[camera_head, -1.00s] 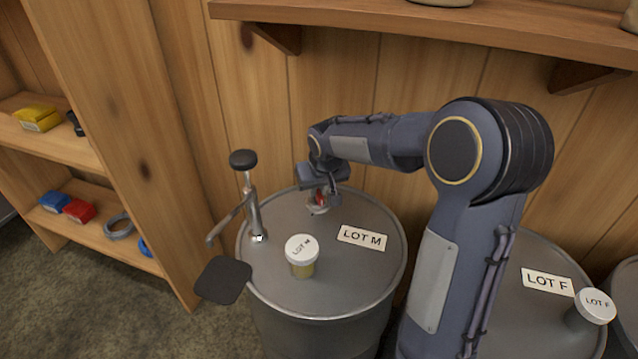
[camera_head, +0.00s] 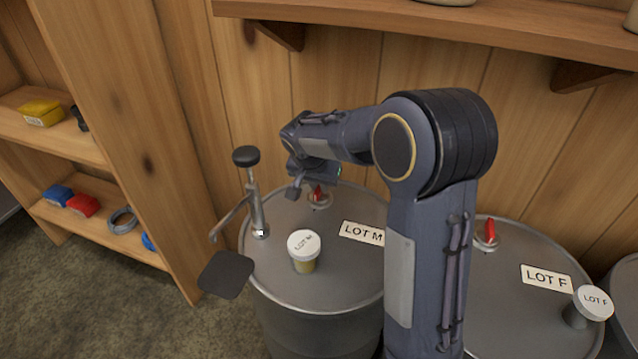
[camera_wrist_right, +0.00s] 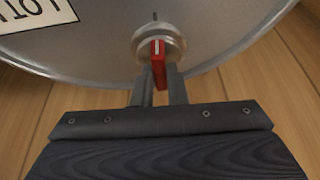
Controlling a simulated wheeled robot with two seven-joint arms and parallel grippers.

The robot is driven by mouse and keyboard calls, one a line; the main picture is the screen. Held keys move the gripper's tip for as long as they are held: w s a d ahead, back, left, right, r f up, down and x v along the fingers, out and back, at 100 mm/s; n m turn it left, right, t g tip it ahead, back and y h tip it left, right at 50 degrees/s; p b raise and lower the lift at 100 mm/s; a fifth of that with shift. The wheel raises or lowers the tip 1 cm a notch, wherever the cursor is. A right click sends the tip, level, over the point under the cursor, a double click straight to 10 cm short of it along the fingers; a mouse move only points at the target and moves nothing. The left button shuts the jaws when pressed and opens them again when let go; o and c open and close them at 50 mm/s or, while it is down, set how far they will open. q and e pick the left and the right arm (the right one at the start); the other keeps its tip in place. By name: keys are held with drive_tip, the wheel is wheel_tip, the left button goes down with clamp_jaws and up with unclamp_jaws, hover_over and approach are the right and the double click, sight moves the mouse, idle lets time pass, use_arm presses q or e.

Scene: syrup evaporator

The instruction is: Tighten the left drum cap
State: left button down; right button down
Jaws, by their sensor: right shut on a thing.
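The left drum (camera_head: 345,295), labelled LOT M (camera_head: 361,232), is a grey metal drum by the wall. Its cap (camera_head: 320,201), with a red handle, sits at the back of the lid; the cap also shows in the right wrist view (camera_wrist_right: 170,43). My right gripper (camera_head: 307,188) reaches the cap from behind and the left. In the right wrist view its two fingers (camera_wrist_right: 159,84) are on either side of the red handle (camera_wrist_right: 158,66), shut on it. The gripper partly hides the cap in the head view. My left gripper is not in view.
A tap with a black knob (camera_head: 246,156) and a white-lidded jar (camera_head: 303,252) stand on the left drum. A dark plate (camera_head: 226,274) juts out at its left. The LOT F drum (camera_head: 510,295) has its own red-handled cap (camera_head: 488,236). A wooden shelf (camera_head: 440,22) hangs above.

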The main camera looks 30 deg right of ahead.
idle(0.4)
drive_tip(key=c, duration=1.4)
unclamp_jaws()
drive_tip(key=shift+c, duration=0.2)
drive_tip(key=shift+r, duration=0.1)
drive_tip(key=p+v, duration=0.2)
drive_tip(key=v, duration=0.5)
drive_tip(key=shift+r, duration=0.35)
drive_tip(key=shift+s+a, duration=0.1)
drive_tip(key=shift+s, duration=0.05)
